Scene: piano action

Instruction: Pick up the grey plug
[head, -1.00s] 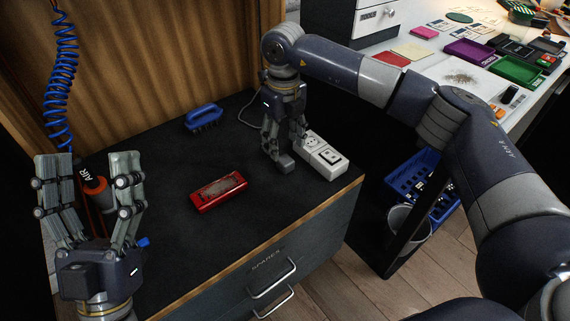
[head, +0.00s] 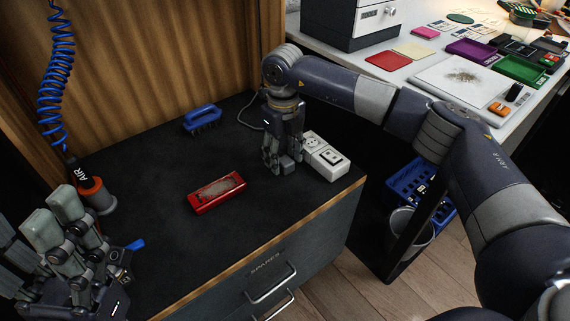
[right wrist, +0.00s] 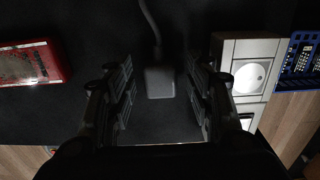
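The grey plug (right wrist: 160,82) is a small dark block with a cord running from its far end in the right wrist view. It lies on the black cabinet top. My right gripper (right wrist: 158,100) points down with its fingers on either side of the plug, open, with gaps on both sides. In the head view the plug (head: 287,163) shows partly between the fingers of my right gripper (head: 282,168). My left gripper (head: 40,245) is at the lower left, away from the plug, seemingly open and empty.
A white socket block (head: 325,157) stands close to the right of my right gripper. A red box (head: 216,192) lies to the left, and a blue-handled brush (head: 203,118) behind it. An air hose nozzle (head: 95,192) stands at the left. The cabinet's front edge is near.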

